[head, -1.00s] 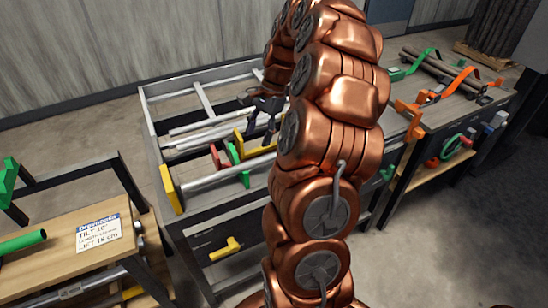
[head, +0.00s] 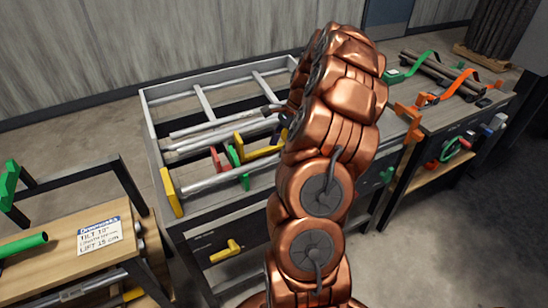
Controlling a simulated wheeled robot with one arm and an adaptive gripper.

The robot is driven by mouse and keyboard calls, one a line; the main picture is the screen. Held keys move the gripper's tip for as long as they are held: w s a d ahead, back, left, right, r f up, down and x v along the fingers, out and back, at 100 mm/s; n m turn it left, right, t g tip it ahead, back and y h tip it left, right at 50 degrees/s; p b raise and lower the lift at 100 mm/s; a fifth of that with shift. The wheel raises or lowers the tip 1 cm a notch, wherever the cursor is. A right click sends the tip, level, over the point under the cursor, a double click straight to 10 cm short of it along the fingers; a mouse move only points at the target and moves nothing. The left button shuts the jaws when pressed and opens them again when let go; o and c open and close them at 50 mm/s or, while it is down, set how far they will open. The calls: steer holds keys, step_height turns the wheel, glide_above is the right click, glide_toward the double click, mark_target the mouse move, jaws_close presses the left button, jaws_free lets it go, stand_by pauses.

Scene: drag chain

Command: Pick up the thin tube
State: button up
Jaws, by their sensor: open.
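Several slim grey tubes lie in the metal-framed rack at the centre left. One tube (head: 205,128) lies in the middle of the rack, with another tube (head: 190,146) just in front of it. A longer tube (head: 215,178) runs along the front by the yellow end plate. I cannot tell which one is the thin tube. My gripper (head: 276,114) is at the right part of the rack, near the right ends of the middle tubes. It is open, with dark fingers partly showing; my copper arm hides the rest. I see no tube held in it.
Red (head: 219,158), green (head: 236,158) and yellow (head: 260,147) brackets stand in the rack near my gripper. A bench (head: 455,108) with strapped pipes is at the right. A wooden table (head: 60,255) with a label card (head: 100,235) and a green tube (head: 22,245) is at the left.

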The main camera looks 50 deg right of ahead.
mark_target(276, 155)
steer(key=x, duration=0.3)
steer(key=shift+a+f+p, duration=0.15)
steer(key=shift+f+p, duration=0.1)
steer(key=shift+p, duration=0.1)
jaws_close()
steer(key=shift+w, duration=0.1)
